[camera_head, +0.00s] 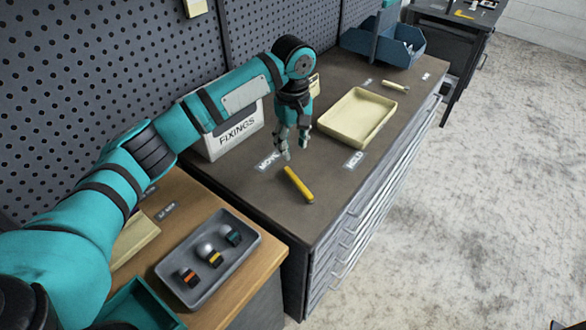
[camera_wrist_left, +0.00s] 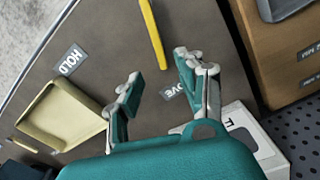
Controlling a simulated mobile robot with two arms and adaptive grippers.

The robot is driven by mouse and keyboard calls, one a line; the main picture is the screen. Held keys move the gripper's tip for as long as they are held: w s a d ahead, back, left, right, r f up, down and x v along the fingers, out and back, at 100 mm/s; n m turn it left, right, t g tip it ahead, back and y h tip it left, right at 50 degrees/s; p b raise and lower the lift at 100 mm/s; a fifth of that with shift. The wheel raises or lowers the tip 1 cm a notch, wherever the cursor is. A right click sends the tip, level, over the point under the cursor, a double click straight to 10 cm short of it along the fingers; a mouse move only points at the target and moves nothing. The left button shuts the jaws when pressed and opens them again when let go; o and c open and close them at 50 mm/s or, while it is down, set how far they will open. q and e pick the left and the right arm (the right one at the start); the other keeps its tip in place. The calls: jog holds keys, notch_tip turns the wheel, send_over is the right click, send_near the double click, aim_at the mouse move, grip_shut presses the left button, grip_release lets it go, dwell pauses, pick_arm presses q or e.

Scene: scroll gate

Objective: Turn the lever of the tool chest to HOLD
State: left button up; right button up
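The yellow lever (camera_head: 298,184) lies on the dark top of the tool chest (camera_head: 240,190). Its far end is closer to the MOVE label (camera_head: 268,161) than to the HOLD label (camera_head: 354,159), which sits to the right. My left gripper (camera_head: 293,150) hangs above the chest top, just beyond the far end of the lever, fingers pointing down. In the left wrist view its fingers (camera_wrist_left: 160,80) are spread, with nothing between them. The lever (camera_wrist_left: 153,35) also shows there, beyond the fingertips and apart from them. My right gripper is not in view.
A cream tray (camera_head: 357,117) stands right of my gripper, and a white FIXINGS box (camera_head: 232,128) behind it. A blue bin (camera_head: 384,45) is at the far end. A grey tray (camera_head: 208,258) with several small items sits on the wooden bench. The chest top around the lever is clear.

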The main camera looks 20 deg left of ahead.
aim_at(293, 175)
pick_arm(q)
notch_tip(293, 175, down, 10)
jog(key=shift+w+a+r+p, duration=0.1)
jog(key=shift+w+p, duration=0.05)
jog(key=shift+p, duration=0.45)
jog(key=shift+f, duration=0.5)
jog(key=c, duration=0.6)
grip_shut()
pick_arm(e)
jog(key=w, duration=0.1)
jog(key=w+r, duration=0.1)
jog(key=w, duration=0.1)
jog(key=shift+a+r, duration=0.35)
